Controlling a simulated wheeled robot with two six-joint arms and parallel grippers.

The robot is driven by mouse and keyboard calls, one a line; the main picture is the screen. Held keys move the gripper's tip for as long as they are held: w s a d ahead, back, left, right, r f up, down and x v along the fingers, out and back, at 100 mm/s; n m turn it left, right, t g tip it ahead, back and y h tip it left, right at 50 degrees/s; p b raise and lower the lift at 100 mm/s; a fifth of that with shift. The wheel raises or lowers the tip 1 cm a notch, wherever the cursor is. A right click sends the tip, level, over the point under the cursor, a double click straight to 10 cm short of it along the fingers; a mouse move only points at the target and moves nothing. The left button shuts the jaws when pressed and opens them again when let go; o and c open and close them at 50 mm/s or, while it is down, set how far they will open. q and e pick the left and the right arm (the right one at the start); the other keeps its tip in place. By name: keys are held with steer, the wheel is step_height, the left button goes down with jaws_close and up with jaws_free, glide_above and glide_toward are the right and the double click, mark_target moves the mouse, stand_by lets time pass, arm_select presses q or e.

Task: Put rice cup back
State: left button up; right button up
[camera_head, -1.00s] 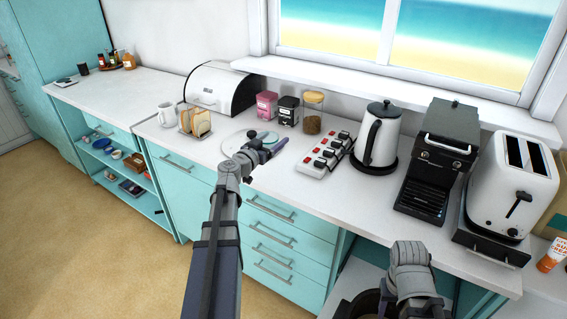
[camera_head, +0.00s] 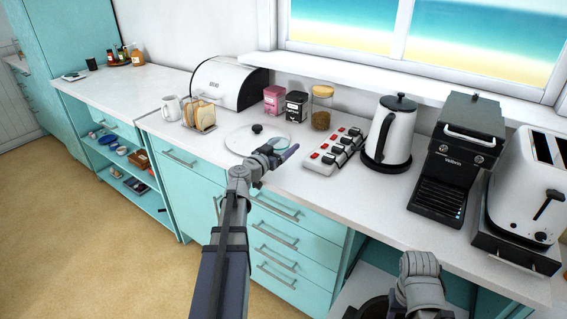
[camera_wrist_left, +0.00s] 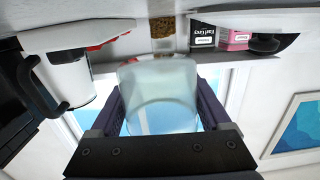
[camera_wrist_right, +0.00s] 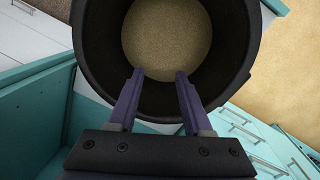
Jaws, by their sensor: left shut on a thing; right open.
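A translucent pale cup (camera_wrist_left: 160,92), which I take to be the rice cup, is between the fingers of my left gripper (camera_head: 288,156) in the left wrist view. My right gripper (camera_wrist_right: 161,74) is open over a dark round pot (camera_wrist_right: 92,45) with pale grainy contents. The pot (camera_head: 372,311) shows partly at the bottom of the head view, below the counter, beside my right arm.
A red-buttoned power strip (camera_head: 332,151), a kettle (camera_head: 390,136), a coffee machine (camera_head: 455,158) and a toaster (camera_head: 528,190) line the counter to the right. Canisters (camera_head: 297,106), toast rack (camera_head: 201,117) and mug (camera_head: 171,107) stand behind and left. The front counter strip is clear.

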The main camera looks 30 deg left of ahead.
arm_select(q)
steer(key=shift+f+b, duration=1.8)
steer(key=shift+f, duration=0.25)
steer(key=o, duration=1.4)
steer(key=shift+r, duration=0.15)
steer(key=shift+r, duration=0.25)
steer(key=s, duration=1.2)
steer(key=shift+a+r+p, duration=0.2)
steer(key=shift+a+p, duration=0.05)
steer(key=shift+p, duration=0.05)
